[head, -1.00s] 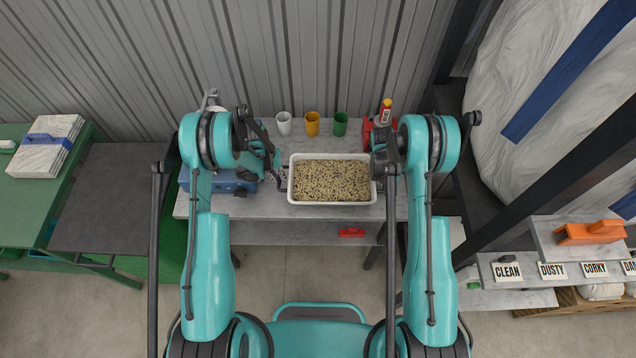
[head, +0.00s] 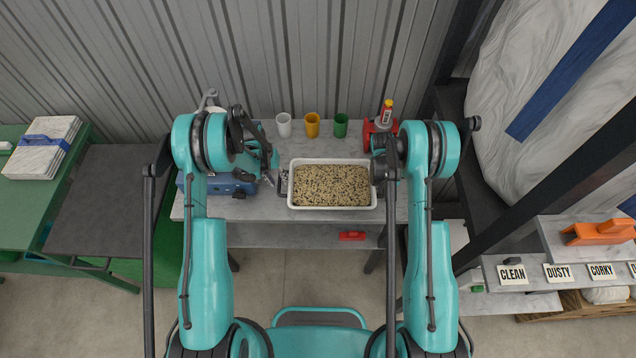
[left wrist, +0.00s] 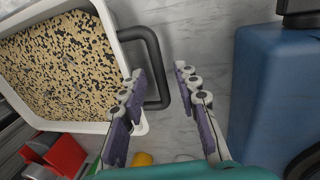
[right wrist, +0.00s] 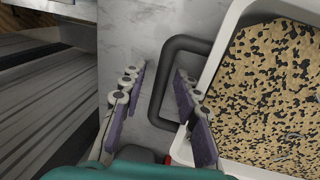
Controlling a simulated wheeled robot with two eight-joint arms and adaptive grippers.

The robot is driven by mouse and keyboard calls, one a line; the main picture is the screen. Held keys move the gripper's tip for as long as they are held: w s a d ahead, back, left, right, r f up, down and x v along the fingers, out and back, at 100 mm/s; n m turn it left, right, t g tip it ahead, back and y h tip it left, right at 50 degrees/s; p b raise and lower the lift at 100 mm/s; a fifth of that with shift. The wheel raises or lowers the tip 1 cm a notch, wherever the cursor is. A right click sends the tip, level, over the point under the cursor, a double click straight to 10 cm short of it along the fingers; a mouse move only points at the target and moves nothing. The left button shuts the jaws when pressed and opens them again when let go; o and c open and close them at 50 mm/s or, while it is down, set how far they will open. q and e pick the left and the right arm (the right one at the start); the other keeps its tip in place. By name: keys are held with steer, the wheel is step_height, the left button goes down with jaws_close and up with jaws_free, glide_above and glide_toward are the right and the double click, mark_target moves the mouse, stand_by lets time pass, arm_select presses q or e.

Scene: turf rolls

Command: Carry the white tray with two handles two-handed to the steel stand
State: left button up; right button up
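The white tray (head: 291,204), full of tan and black speckled granules, sits on a grey marble-topped bench (head: 262,208). Its dark left handle (left wrist: 157,70) shows in the left wrist view, and its right handle (right wrist: 157,85) in the right wrist view. My left gripper (left wrist: 159,68) is open, with the handle's outer bar between its fingertips in the picture. My right gripper (right wrist: 159,69) is open, with the right handle's bar likewise between its fingertips. Neither is closed on a handle. A dark grey flat-topped stand (head: 105,200) at the left may be the steel stand.
A blue case (left wrist: 275,85) is close beside my left gripper. White, yellow (head: 312,125) and green cups stand behind the tray, with a red item (head: 379,132) at back right. A green table (head: 25,215) with tiles is far left. A labelled shelf (head: 520,285) is at right.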

steer(key=shift+r, duration=0.2)
arm_select(q)
step_height(320, 180, up, 9)
steer(key=a, duration=0.2)
steer(key=shift+r, duration=0.15)
arm_select(e)
step_height(320, 180, up, 11)
steer(key=a, duration=0.2)
steer(key=shift+a+r, duration=0.2)
